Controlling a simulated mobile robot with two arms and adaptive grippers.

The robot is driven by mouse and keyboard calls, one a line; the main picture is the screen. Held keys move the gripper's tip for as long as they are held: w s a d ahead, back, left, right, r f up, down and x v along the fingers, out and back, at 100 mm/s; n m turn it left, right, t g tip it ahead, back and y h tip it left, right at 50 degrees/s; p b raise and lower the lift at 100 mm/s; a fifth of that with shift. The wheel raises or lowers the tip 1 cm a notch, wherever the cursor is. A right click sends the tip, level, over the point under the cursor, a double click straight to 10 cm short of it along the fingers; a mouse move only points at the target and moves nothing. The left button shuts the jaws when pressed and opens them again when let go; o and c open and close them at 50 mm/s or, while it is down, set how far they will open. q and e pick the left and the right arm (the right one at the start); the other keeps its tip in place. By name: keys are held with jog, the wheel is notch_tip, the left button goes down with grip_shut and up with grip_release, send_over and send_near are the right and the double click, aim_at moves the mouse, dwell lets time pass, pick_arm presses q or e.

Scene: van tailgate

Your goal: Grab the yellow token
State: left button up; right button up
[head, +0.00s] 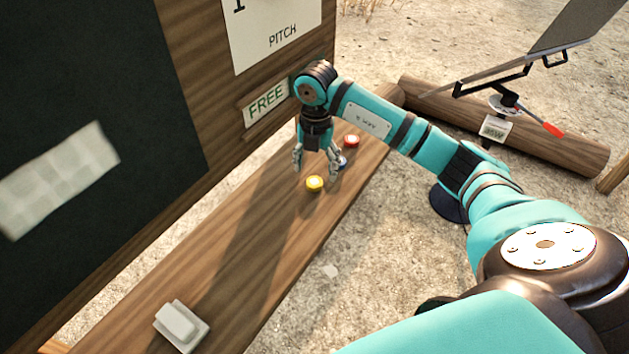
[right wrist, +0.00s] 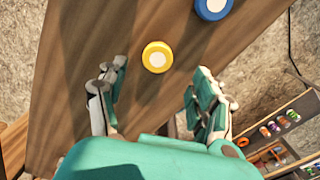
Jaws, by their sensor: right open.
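The yellow token (head: 314,184) lies on the wooden ledge (head: 250,225). It is a round disc with a pale centre, and it also shows in the right wrist view (right wrist: 157,57). My right gripper (head: 317,176) is open and points down over the ledge. In the right wrist view its fingers (right wrist: 160,98) are spread, and the token lies just beyond the fingertips, roughly midway between them and not touched. My left gripper is not in view.
A blue token (right wrist: 213,5) lies beside the yellow one, and a red token (head: 351,141) lies farther along the ledge. A pale block (head: 180,326) sits at the ledge's near end. A board with a FREE sign (head: 267,101) rises along the left side.

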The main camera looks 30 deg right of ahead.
aim_at(315, 181)
jog(key=f+p, duration=0.1)
jog(key=f, duration=0.1)
jog(key=f+p, duration=0.1)
jog(key=f, duration=0.1)
jog(key=shift+w+f, duration=0.2)
jog(key=shift+f, duration=0.3)
jog(key=c, duration=1)
jog(key=shift+o, duration=0.2)
jog(key=shift+r, duration=0.15)
